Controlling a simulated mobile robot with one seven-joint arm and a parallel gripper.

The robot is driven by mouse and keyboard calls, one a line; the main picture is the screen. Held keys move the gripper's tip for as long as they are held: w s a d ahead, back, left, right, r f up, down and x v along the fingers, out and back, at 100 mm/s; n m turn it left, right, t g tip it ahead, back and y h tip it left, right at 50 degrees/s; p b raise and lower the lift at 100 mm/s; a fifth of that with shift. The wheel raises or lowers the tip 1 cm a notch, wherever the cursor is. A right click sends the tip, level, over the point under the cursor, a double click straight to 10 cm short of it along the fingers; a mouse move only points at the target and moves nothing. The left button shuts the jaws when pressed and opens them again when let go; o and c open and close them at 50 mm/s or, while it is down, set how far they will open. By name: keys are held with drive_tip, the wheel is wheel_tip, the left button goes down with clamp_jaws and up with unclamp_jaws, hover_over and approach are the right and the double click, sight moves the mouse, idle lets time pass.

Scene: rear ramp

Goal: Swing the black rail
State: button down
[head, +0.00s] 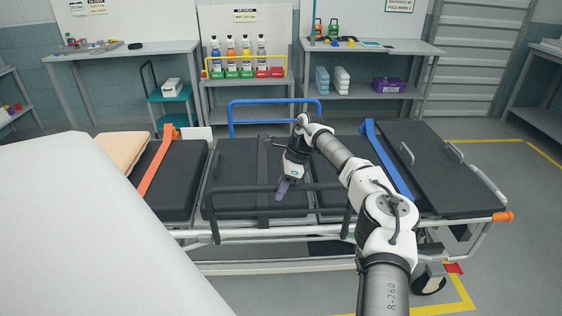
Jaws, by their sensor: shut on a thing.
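The black rail (237,189) stands raised along the near side of a stretcher (235,160), its bent ends reaching down to the pale side frame. The fingers hide a short piece of the bar, and the exact fit of the grip is too small to see.
A blue rail (272,103) stands on the stretcher's far side. Orange (155,165) and blue (389,163) straps cross the mattress. Behind, a shelf of bottles (246,62) and workbenches (377,47) line the wall. Open floor (525,220) lies at the right.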

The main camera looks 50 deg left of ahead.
drive_tip(key=shift+w+a, duration=0.2)
drive_tip(key=shift+a, duration=0.15)
drive_tip(key=shift+w, duration=0.1)
drive_tip(key=shift+r, duration=0.15)
drive_tip(key=c, duration=1.3)
unclamp_jaws()
drive_tip(key=shift+a, duration=0.2)
drive_tip(key=shift+o, duration=0.2)
drive_tip(key=shift+d, duration=0.1)
drive_tip(key=shift+w, duration=0.1)
drive_tip(key=v, duration=1.3)
drive_tip(key=shift+r+p, duration=0.35)
